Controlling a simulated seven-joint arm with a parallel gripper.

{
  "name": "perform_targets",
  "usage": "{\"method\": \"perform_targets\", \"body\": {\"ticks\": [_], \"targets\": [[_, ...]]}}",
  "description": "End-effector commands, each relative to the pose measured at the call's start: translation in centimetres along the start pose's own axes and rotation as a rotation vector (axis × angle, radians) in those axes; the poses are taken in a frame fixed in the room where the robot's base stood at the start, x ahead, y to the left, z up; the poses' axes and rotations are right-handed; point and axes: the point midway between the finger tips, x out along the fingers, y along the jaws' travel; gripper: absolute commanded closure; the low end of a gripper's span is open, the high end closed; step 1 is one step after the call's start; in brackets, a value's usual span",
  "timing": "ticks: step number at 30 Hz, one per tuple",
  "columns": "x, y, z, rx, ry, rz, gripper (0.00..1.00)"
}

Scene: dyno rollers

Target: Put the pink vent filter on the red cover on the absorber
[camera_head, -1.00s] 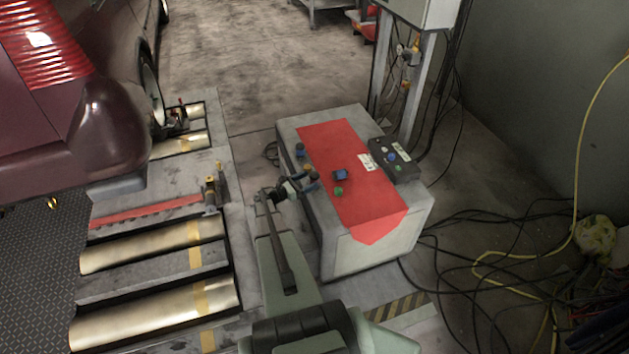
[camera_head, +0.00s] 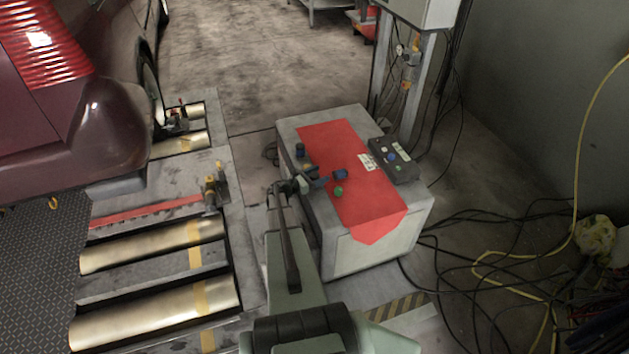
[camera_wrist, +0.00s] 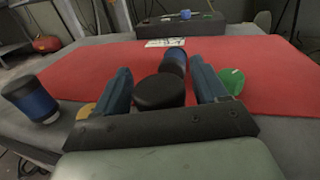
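My gripper (camera_head: 318,177) is low over the left side of the red cover (camera_head: 365,206). In the wrist view, its blue fingers (camera_wrist: 160,68) are spread, with a dark, black-topped round piece (camera_wrist: 158,92) between them; I cannot tell whether they touch it. A blue and black cylinder (camera_wrist: 175,62) shows just beyond that piece, and a blue piece (camera_head: 341,174) lies on the cover in the head view. A green piece (camera_head: 339,190) is right of the fingers. A blue cylinder with a black top (camera_wrist: 30,98) stands at left. I see no pink part and cannot identify the absorber.
The cover lies on a grey cabinet (camera_head: 385,254). A black control box (camera_head: 394,158) sits at the cabinet's right edge, beside a white label. An orange-tan piece (camera_wrist: 86,112) is left of my fingers. Loose cables (camera_head: 520,255) lie on the floor at right.

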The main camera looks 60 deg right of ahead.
Motion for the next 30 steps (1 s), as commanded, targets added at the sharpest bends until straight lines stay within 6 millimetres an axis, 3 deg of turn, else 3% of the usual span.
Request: {"method": "perform_targets", "body": {"ticks": [2,16,24,30], "targets": [[0.0,0.0,0.0,0.0,0.0,0.0,0.36],[0.0,0.0,0.0,0.0,0.0,-0.001,0.81],[-0.1,-0.1,0.3,0.001,-0.001,-0.001,0.81],[-0.1,-0.3,2.8,0.002,-0.002,0.0,0.81]]}}
